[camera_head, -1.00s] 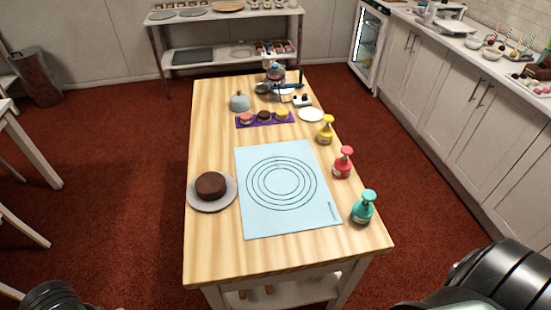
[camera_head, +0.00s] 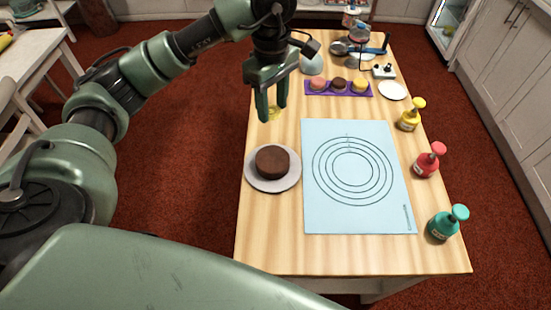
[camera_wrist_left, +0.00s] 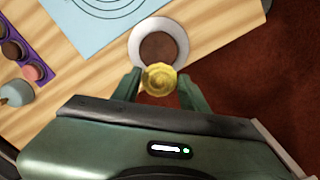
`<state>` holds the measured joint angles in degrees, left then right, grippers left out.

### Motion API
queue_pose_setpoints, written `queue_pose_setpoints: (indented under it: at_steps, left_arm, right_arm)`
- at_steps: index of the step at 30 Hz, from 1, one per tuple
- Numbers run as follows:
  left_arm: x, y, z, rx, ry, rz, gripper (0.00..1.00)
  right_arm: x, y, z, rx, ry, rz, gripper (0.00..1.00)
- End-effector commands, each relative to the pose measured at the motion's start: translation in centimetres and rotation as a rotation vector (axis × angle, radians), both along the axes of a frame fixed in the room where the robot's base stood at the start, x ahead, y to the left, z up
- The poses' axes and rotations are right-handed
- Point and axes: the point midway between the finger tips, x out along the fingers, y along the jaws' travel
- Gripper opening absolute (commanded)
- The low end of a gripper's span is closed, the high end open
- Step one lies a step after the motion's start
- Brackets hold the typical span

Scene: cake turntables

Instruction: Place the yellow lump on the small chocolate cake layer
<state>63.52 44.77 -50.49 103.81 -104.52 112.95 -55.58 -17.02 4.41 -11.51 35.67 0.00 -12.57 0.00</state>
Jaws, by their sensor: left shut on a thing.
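The small chocolate cake layer (camera_head: 272,161) is round and brown and lies on a round grey plate (camera_head: 257,183) at the table's left edge. My left gripper (camera_head: 271,112) is above the table, just beyond the cake. It is shut on the yellow lump (camera_head: 275,113), which is partly hidden by the fingers in the head view. In the left wrist view the yellow lump (camera_wrist_left: 158,79) sits between the fingertips, and the cake layer (camera_wrist_left: 158,48) shows below it, apart from it, partly covered. My right gripper is in neither view.
A blue mat with printed rings (camera_head: 352,212) covers the table's middle. Yellow (camera_head: 411,115), red (camera_head: 429,160) and teal (camera_head: 446,224) pump bottles line the right edge. A purple tray (camera_head: 312,90) with round cakes lies further back, near a white plate (camera_head: 392,91).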

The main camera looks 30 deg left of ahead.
Motion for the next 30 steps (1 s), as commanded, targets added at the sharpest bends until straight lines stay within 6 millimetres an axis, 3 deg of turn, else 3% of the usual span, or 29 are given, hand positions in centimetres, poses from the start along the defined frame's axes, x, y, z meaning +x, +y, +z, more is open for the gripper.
queue_pose_setpoints:
  at_steps: [2,5,11,21,30]
  left_arm:
    - [0.6,0.1,1.4,0.000,-0.002,0.077,0.06]
    - [0.7,0.2,1.2,0.000,0.004,0.121,0.06]
    - [0.5,0.1,-3.6,-0.001,0.011,0.126,0.06]
    - [0.6,0.2,-11.5,0.001,0.006,0.126,0.06]
    - [0.7,0.2,-14.2,0.001,0.002,0.124,0.06]
  right_arm:
    - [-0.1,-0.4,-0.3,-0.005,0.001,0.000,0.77]
    - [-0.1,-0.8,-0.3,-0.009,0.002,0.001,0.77]
    - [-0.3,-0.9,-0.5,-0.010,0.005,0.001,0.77]
    - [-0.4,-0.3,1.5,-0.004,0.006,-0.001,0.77]
    - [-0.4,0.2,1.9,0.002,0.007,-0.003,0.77]
